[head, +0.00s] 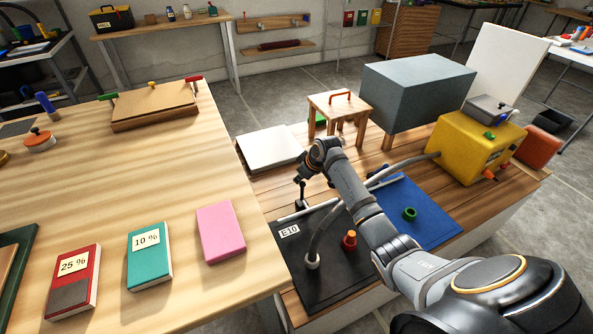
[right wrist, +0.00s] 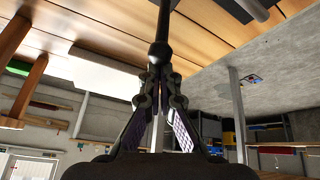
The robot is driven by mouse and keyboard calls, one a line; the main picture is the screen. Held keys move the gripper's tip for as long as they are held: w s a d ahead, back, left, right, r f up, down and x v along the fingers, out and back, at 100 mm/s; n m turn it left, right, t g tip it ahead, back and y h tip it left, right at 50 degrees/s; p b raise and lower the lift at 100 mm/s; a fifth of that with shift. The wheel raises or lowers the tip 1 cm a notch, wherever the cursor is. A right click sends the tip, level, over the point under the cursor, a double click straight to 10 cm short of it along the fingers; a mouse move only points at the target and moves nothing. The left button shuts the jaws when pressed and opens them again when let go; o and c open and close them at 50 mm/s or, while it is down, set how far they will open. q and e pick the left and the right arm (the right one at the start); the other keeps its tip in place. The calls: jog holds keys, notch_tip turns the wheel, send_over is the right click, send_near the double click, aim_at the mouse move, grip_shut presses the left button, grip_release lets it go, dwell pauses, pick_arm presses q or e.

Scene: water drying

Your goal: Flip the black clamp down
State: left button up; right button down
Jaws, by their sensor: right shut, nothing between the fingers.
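The black clamp (head: 300,193) stands at the back edge of the black mat (head: 325,255), on the lower wooden table. Its lever points upward and it is small and partly covered by my gripper in the head view. My right gripper (head: 304,174) is just above it. In the right wrist view, the clamp's black rod with a round knob (right wrist: 159,54) is right in front of the fingertips of my right gripper (right wrist: 158,85). The fingers are shut with nothing between them. I cannot tell whether they touch the knob. My left gripper is not in view.
A grey hose (head: 320,240) and a red knob (head: 349,239) are on the black mat. A blue mat (head: 425,225) with a green ring lies to the right. A small wooden stool (head: 338,105), a white board (head: 270,148) and a yellow box (head: 465,150) stand around.

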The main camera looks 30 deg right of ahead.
aim_at(304, 184)
jog(key=s+t+p, duration=0.2)
jog(key=s+t, duration=0.1)
jog(key=shift+s+a+f+p, duration=0.1)
jog(key=shift+s+p, duration=0.1)
jog(key=shift+p, duration=0.2)
pick_arm(q)
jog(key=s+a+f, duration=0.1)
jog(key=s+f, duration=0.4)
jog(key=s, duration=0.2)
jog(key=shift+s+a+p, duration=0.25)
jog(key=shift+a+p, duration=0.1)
jog(key=shift+p, duration=0.1)
pick_arm(e)
jog(key=shift+s+a+f+t, duration=0.1)
jog(key=shift+s+f+t, duration=0.25)
jog(key=shift+s, duration=0.3)
jog(key=shift+s+f+t, duration=0.1)
jog(key=shift+s+t, duration=0.35)
jog(key=shift+s, duration=0.15)
jog(key=shift+s+f, duration=0.15)
